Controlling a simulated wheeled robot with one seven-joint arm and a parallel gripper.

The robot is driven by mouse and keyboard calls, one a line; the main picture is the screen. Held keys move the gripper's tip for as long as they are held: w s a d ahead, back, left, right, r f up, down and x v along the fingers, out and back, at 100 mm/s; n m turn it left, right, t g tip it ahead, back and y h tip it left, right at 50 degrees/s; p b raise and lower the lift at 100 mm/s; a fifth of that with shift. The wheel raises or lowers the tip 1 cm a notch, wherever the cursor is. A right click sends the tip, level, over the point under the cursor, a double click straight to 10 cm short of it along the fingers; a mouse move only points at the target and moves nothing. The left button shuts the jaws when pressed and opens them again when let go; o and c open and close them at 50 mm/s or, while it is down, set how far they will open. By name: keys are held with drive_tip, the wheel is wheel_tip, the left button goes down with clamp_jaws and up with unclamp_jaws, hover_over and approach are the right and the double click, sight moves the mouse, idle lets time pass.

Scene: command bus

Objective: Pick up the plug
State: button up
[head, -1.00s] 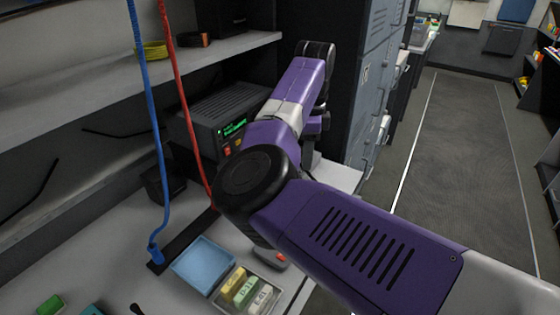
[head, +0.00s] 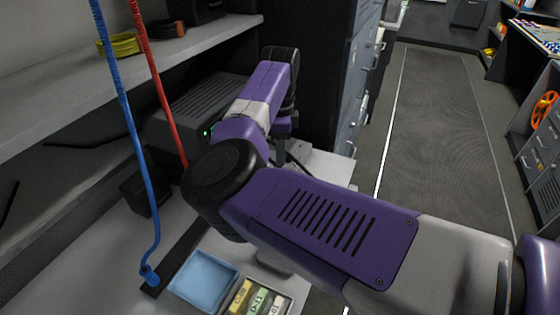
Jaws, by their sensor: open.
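A blue cable hangs down and ends in a blue plug (head: 149,277) on a black strip (head: 182,252) on the worktop, at the lower left. A red cable (head: 160,85) hangs beside it; its lower end is hidden behind my arm. My gripper (head: 281,152) is at the far end of my arm, pointing down over the far part of the worktop, well away from the blue plug. It is small, dark and partly hidden by the arm; it is open, with nothing visible in it.
A light blue tray (head: 203,278) and a box of labelled blocks (head: 284,304) stand right of the strip. A dark radio unit (head: 205,105) is behind my arm. A shelf (head: 110,75) overhangs the worktop. Grey cabinets (head: 357,80) stand beyond; the aisle floor (head: 445,130) is clear.

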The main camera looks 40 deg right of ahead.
drive_tip(key=shift+f, duration=1.2)
clamp_jaws()
drive_tip(key=shift+r, duration=0.15)
wheel_tip(320, 180, up, 20)
